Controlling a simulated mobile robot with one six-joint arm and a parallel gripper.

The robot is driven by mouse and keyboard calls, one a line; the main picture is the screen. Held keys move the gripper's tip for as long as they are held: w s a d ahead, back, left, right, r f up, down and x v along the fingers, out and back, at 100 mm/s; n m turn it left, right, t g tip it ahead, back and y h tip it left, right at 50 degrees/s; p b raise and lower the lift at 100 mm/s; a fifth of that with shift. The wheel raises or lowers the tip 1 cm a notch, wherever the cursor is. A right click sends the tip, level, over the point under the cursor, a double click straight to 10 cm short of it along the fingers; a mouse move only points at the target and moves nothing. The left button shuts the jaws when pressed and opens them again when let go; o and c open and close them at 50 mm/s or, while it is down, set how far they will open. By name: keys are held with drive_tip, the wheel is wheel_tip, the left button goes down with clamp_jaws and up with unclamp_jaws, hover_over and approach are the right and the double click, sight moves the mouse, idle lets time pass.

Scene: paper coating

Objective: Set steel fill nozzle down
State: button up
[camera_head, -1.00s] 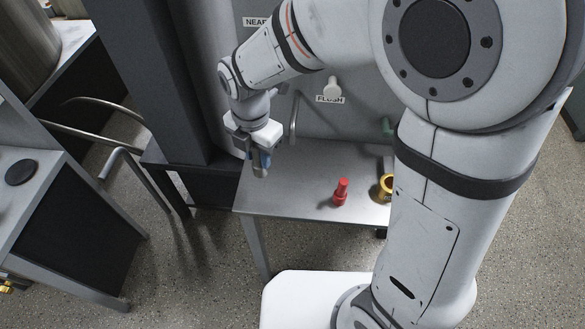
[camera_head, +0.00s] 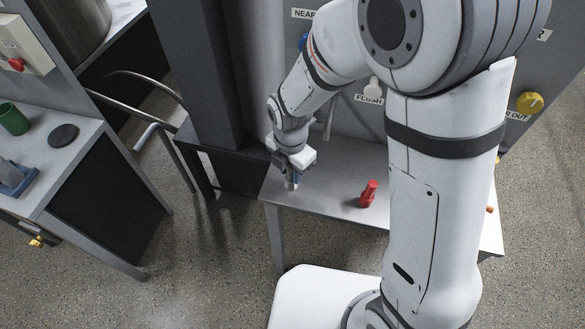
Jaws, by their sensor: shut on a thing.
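My gripper (camera_head: 291,172) points down over the left end of the grey metal table (camera_head: 335,203). It is shut on the steel fill nozzle (camera_head: 292,184), a small grey metal piece whose lower end shows below the fingers. The nozzle looks upright. I cannot tell whether its lower end touches the tabletop or hangs just above it. My fingers hide its upper part.
A red nozzle-like piece (camera_head: 368,194) stands on the table to the right of my gripper. Bare tabletop lies between them. A panel with a FLUSH label (camera_head: 369,99) rises behind. A side bench at left holds a green cup (camera_head: 14,119) and a black disc (camera_head: 63,135).

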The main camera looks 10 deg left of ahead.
drive_tip(key=o, duration=1)
wheel_tip(320, 180, up, 12)
drive_tip(key=shift+r, duration=0.1)
drive_tip(key=shift+d+r+m, duration=0.15)
drive_tip(key=shift+d+m, duration=0.2)
drive_tip(key=shift+m, duration=0.05)
drive_tip(key=s+d+r+m+t, duration=0.1)
drive_tip(key=s+d+r+m, duration=0.1)
drive_tip(key=d+m, duration=0.5)
drive_tip(key=s+d+r+m+t, duration=0.1)
drive_tip(key=s+d+r+m, duration=0.1)
drive_tip(key=d+m, duration=0.6)
drive_tip(key=s+d+r+m, duration=0.2)
drive_tip(key=d+m, duration=0.6)
drive_tip(key=m, duration=0.6)
drive_tip(key=shift+s+d+t, duration=0.2)
drive_tip(key=shift+s+t, duration=0.2)
drive_tip(key=shift+s, duration=0.3)
